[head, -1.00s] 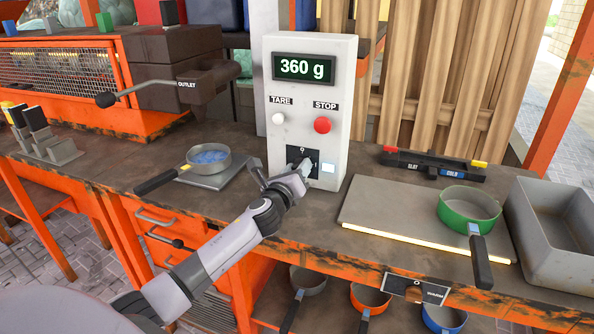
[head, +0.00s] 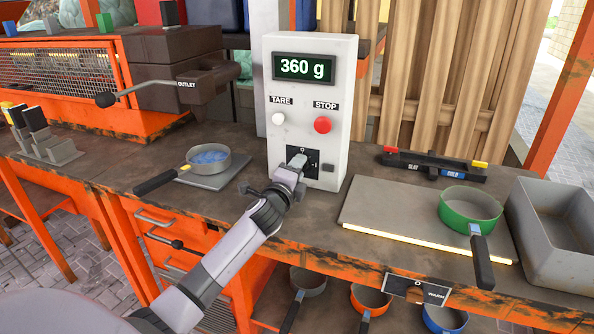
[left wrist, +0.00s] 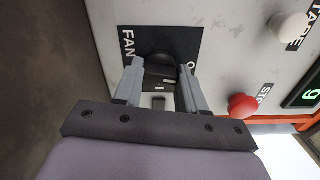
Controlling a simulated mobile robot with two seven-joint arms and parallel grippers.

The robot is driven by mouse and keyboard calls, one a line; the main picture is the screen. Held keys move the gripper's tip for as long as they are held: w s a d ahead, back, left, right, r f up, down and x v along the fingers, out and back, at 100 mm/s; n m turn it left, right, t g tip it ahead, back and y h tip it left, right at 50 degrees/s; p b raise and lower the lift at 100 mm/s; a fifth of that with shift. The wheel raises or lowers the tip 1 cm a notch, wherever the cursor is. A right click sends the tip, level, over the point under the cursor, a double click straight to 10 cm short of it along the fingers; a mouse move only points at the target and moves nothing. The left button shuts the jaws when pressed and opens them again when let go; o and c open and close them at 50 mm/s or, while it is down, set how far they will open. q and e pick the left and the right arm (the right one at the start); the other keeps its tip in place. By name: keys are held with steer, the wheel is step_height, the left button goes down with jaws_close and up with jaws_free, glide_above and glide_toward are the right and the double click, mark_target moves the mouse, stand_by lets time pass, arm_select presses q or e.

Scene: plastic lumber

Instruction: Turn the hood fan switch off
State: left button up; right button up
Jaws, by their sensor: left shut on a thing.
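The hood fan switch is a dark rotary knob on a black plate (head: 312,162), low on the front of a pale control box (head: 342,100). In the left wrist view the knob (left wrist: 160,72) sits between the fingers beside the letters FAN. My left gripper (head: 294,168) is shut on this knob, and its fingers (left wrist: 160,82) partly cover the plate. A small square lamp (head: 328,168) right of the plate is dark grey and unlit. My right gripper is not in view.
Above the switch are a white TARE button (head: 278,119), a red STOP button (head: 322,125) and a 360 g display (head: 304,68). A pan with blue pellets (head: 209,158) stands left of the box, and a green pan (head: 470,209) rests at right.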

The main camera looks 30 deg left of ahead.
arm_select(q)
steer(key=shift+d+f+n, duration=0.1)
steer(key=shift+n, duration=0.8)
steer(key=o, duration=1.1)
steer(key=shift+c, duration=0.2)
steer(key=shift+v, duration=3.6)
